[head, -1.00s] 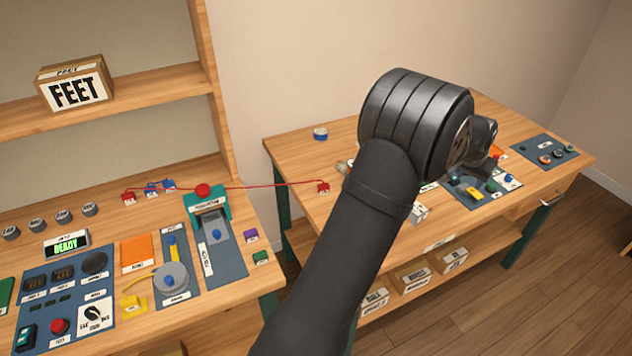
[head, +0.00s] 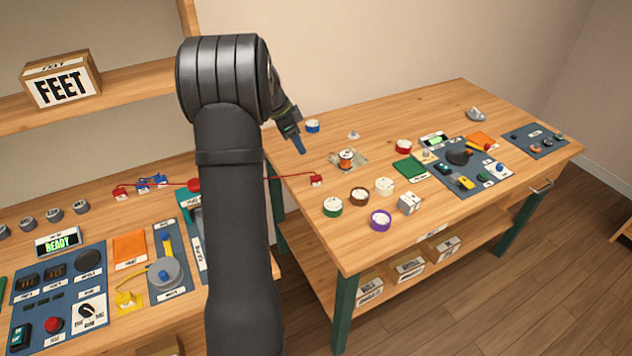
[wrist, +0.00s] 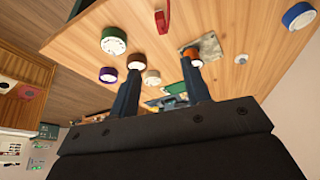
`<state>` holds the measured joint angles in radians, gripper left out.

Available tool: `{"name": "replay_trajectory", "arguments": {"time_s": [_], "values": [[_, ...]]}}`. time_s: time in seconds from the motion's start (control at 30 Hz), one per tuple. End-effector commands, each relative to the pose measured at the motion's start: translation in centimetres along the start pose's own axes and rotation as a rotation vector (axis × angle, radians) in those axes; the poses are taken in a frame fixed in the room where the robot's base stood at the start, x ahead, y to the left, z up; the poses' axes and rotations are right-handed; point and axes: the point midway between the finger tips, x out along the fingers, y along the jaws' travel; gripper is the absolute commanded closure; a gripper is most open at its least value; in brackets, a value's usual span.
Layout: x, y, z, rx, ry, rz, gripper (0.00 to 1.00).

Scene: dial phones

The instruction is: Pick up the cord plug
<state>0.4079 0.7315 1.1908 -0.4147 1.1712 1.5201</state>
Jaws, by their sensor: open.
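A red plug (head: 317,181) lies near the left edge of the right table, at the end of a thin red cord. It also shows in the wrist view (wrist: 162,22), beyond my fingertips. Another red plug (head: 120,193) is at the cord's left end on the left bench. A yellow plug (head: 127,299) with a yellow cord lies by the dial there. My gripper (head: 298,145) hangs above the right table's left end, above the right red plug in the head view. In the wrist view its two fingers (wrist: 160,70) are apart with nothing held. My arm hides part of the red cord.
On the right table are a blue roll (head: 312,126), an orange spool (head: 346,157) on a small mat, and green (head: 332,206), brown (head: 359,196) and purple (head: 380,220) rolls. A phone panel (head: 470,165) is farther right. A gap separates the two tables.

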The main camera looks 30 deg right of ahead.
Motion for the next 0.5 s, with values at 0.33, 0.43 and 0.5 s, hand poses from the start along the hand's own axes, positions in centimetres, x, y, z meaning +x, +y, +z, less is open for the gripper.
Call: {"name": "replay_trajectory", "arguments": {"time_s": [0.33, 0.43, 0.5], "values": [[4.8, 0.0, 0.6, 0.010, 0.004, 0.008, 0.56], [7.0, 0.0, 0.6, 0.010, 0.004, 0.007, 0.56], [8.5, 0.0, 0.5, 0.011, 0.004, 0.006, 0.56]]}}
